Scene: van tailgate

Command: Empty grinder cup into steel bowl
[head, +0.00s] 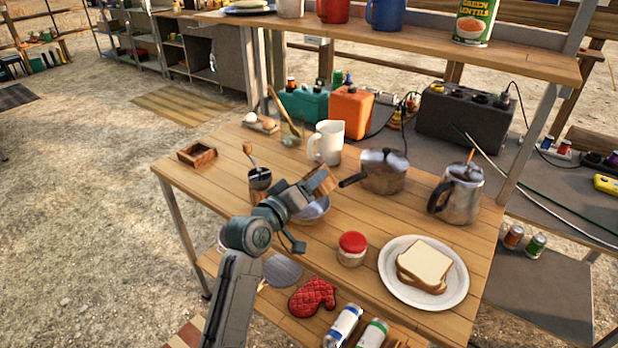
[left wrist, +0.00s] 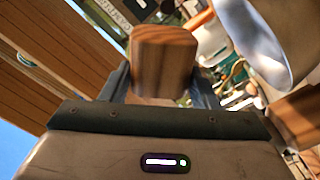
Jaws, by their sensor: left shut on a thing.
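The wooden grinder cup (head: 323,179) is tilted in my left gripper (head: 307,190), above the steel bowl (head: 316,211). The gripper and arm hide much of the bowl. In the left wrist view the cup (left wrist: 165,52) sits between the two fingers, which are shut on it. A curved grey metal surface, which looks like the bowl (left wrist: 252,42), shows at the upper right there. I cannot see into the cup or tell what is in it. The hand grinder (head: 260,179) with its crank stands left of the gripper. My right gripper is not in view.
A small wooden tray (head: 197,154) lies at the table's left. A white pitcher (head: 328,141) and saucepan (head: 384,172) stand behind the gripper. A red-lidded jar (head: 352,248), plate of bread (head: 438,296) and coffee pot (head: 460,192) are to the right. A shelf (head: 400,42) overhangs the back.

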